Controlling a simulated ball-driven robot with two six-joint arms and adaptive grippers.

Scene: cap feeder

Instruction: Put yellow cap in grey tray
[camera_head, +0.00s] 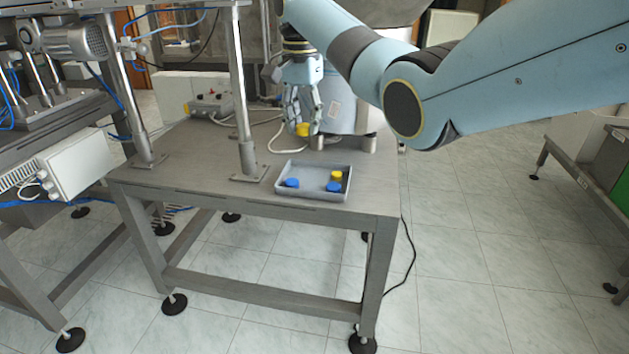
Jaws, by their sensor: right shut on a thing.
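My right gripper (303,122) is shut on a yellow cap (302,129) and holds it behind the tray, near the cap feeder's round body. The grey tray (316,168) lies on the table near its front edge. In the tray are another yellow cap (337,175) at the right, a blue cap (333,187) in front of it and a blue cap (292,182) at the left. The gripper partly hides the feeder behind it. My left gripper is not in view.
The grey metal table (200,160) carries upright posts (241,100) left of the tray. A control box with buttons (208,105) stands at the back left. The cylindrical feeder (342,112) stands behind the tray. The table top left of the tray is mostly clear.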

